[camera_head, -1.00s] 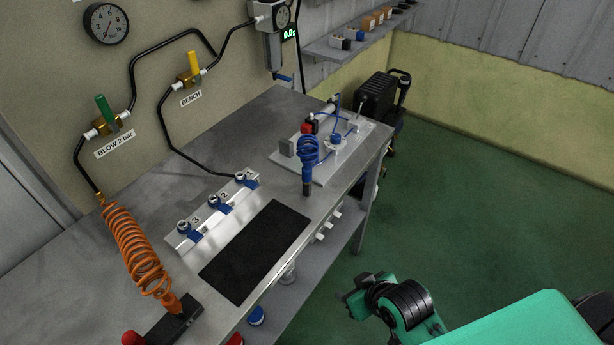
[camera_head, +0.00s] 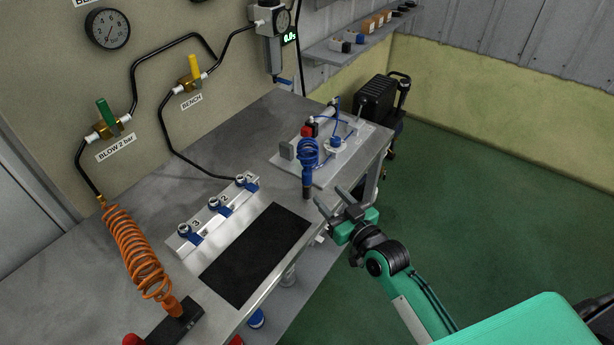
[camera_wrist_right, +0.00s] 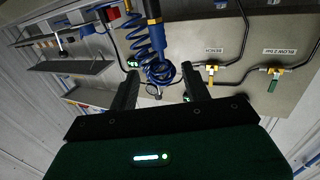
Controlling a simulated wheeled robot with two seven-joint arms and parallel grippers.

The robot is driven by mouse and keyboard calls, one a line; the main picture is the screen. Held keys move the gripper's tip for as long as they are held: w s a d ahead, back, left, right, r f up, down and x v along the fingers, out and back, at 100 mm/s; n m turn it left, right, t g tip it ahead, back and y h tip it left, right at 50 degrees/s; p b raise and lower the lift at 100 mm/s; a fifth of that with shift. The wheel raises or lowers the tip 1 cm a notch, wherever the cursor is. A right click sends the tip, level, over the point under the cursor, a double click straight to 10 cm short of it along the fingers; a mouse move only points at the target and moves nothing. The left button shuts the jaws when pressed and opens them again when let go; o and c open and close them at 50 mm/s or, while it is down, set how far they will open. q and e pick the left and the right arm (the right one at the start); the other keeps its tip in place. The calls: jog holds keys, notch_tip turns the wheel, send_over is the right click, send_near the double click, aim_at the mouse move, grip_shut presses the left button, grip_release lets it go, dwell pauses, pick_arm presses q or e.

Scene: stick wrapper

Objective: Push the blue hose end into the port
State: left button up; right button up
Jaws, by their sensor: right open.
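The coiled blue hose (camera_head: 308,153) is at the near edge of the fixture plate, with its straight blue end (camera_head: 307,181) and dark tip pointing down near the bench's front edge. The end also shows in the right wrist view (camera_wrist_right: 153,35), beyond the fingers. My right gripper (camera_head: 331,197) is open and empty, just right of the hose end and apart from it; its fingers also show in the right wrist view (camera_wrist_right: 158,72). A manifold (camera_head: 208,238) carries ports marked 1 (camera_head: 243,182), 2 (camera_head: 216,203) and 3 (camera_head: 188,230). My left gripper is out of view.
A black mat (camera_head: 255,255) lies in front of the manifold. An orange coiled hose (camera_head: 135,250) stands at the bench's left. A light plate (camera_head: 325,172) with blue tubing and a red part is at the right end.

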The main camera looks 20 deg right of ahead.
aim_at(310, 176)
jog(key=p+x, duration=0.1)
jog(key=x, duration=0.5)
jog(key=p+x, duration=0.1)
jog(key=x, duration=0.3)
jog(key=shift+f, duration=0.15)
jog(key=shift+w+a+f, duration=0.1)
jog(key=shift+w+a, duration=0.1)
jog(key=shift+w, duration=0.45)
jog(key=shift+c, duration=0.5)
grip_shut()
